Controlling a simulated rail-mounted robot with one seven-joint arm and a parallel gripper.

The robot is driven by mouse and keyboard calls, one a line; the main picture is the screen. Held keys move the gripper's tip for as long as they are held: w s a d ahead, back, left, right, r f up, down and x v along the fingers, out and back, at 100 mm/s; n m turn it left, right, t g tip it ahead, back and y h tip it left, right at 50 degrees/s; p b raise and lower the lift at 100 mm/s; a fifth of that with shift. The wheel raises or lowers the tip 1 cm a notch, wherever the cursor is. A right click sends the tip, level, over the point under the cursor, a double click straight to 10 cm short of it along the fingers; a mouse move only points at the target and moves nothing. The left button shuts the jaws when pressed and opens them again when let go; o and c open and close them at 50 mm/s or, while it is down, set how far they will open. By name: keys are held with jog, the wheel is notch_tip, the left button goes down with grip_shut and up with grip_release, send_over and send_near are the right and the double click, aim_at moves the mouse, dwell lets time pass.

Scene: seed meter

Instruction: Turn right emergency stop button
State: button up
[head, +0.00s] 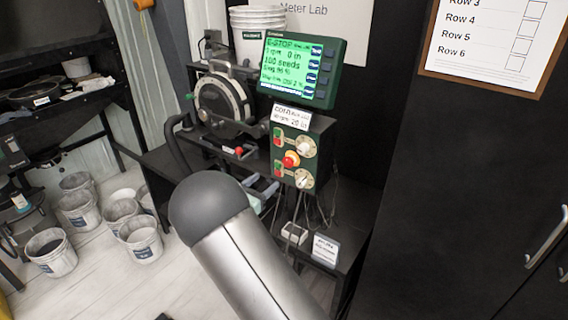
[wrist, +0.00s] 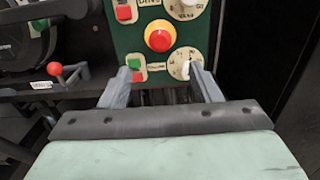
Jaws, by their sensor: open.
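The emergency stop button (head: 291,160) is a red cap on a yellow base, on the front of a dark green control panel (head: 314,134). It also shows in the wrist view (wrist: 160,36), upper middle. My gripper (wrist: 161,68) is open and empty, with its two grey fingers apart, pointing at the panel. The button appears just above the gap between the fingertips, roughly centred between them. I cannot tell how far the fingertips are from the panel. In the head view my arm hides much of the gripper.
White dials (head: 306,146) and red and green switches (wrist: 132,68) surround the button. A screen (head: 302,69) above reads E-STOP. A red-knobbed lever (wrist: 55,69) is to the left. A black cabinet (head: 450,180) stands right; buckets (head: 142,240) stand on the floor at left.

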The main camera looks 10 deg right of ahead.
aim_at(286, 164)
jog(key=p+x, duration=0.2)
jog(key=x, duration=0.9)
jog(key=shift+w+d, duration=0.2)
jog(key=shift+w, duration=0.05)
jog(key=shift+f, duration=0.1)
jog(key=c, duration=1)
